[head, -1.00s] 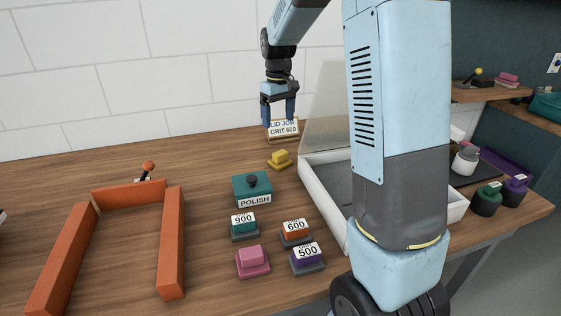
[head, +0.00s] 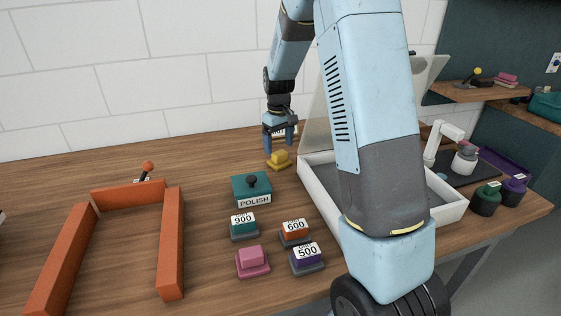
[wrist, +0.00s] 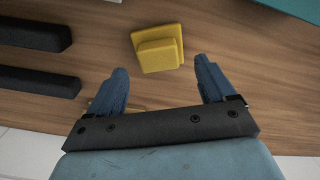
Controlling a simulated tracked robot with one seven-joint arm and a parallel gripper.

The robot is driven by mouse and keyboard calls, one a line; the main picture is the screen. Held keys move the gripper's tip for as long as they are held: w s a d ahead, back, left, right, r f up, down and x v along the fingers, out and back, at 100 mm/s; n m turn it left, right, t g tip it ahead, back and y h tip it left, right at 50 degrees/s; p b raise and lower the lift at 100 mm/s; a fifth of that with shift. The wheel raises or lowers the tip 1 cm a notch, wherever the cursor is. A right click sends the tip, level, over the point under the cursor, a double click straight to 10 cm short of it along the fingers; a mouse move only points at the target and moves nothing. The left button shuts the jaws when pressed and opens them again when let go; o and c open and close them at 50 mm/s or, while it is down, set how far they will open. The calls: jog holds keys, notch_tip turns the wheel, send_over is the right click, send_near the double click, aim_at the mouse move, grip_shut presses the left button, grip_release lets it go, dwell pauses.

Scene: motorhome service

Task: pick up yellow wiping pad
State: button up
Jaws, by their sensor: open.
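The yellow wiping pad (head: 279,160) lies on the wooden worktop near the wall, left of the white tray. In the wrist view the pad (wrist: 158,49) is a square base with a smaller raised block, just beyond the fingertips and roughly between their lines. My gripper (head: 280,146) is above and a little behind the pad, pointing down. In the wrist view my gripper (wrist: 160,68) has its two blue fingers wide apart with nothing between them. It does not appear to touch the pad.
A teal POLISH block (head: 251,189) stands in front of the pad. Blocks marked 900 (head: 244,227), 600 (head: 294,231) and 500 (head: 307,258) and a pink pad (head: 252,262) are nearer. The white tray (head: 330,196) is to the right, an orange frame (head: 172,245) to the left.

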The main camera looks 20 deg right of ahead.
aim_at(280, 152)
jog(key=shift+s+d+f, duration=0.1)
jog(key=shift+f, duration=2.2)
jog(key=shift+c, duration=0.3)
jog(key=c, duration=0.8)
notch_tip(280, 152, up, 10)
jog(key=shift+r, duration=0.1)
